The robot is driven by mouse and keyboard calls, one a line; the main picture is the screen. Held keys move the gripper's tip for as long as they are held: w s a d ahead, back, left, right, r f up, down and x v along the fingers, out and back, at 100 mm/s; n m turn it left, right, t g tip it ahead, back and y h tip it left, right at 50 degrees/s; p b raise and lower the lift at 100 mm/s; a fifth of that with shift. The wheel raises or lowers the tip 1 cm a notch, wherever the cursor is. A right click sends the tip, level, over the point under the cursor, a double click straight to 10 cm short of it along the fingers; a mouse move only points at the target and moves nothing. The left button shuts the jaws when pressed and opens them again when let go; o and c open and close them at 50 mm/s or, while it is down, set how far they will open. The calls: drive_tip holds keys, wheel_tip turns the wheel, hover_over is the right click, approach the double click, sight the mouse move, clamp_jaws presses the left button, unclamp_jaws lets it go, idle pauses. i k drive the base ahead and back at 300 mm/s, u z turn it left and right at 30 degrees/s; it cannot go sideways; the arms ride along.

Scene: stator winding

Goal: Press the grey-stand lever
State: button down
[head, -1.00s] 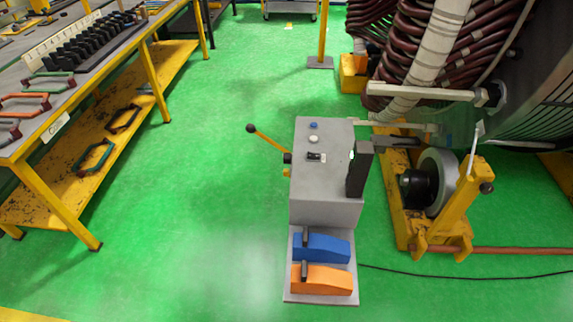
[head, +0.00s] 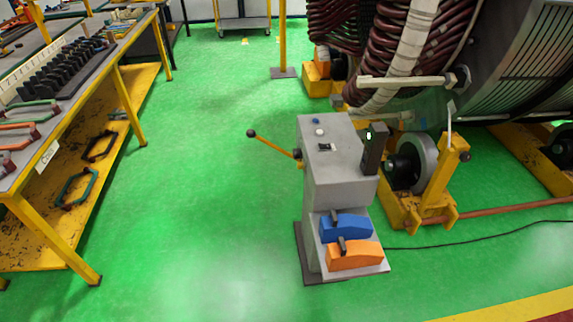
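The grey stand (head: 339,190) stands on the green floor right of the picture's middle. Its lever (head: 273,145) is a yellow rod with a black ball knob (head: 251,133), sticking out up and to the left from the stand's left side. The stand's top carries a blue button, a white button, a black switch (head: 326,147) and a dark upright box (head: 375,149) with a small lit display. A blue pedal (head: 346,227) and an orange pedal (head: 355,256) sit on its base. My gripper is not in view.
A yellow-framed workbench (head: 108,65) with tools and a lower shelf runs along the left. A large stator with brown windings (head: 375,45) rests on yellow roller supports (head: 425,205) at right. A cable (head: 480,240) crosses the floor at right. The green floor left of the stand is clear.

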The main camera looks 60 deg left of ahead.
sight(249, 134)
drive_tip(key=z, duration=0.05)
drive_tip(key=k, duration=1.4)
drive_tip(key=u, duration=1.65)
drive_tip(key=i, duration=1)
drive_tip(key=u, duration=0.05)
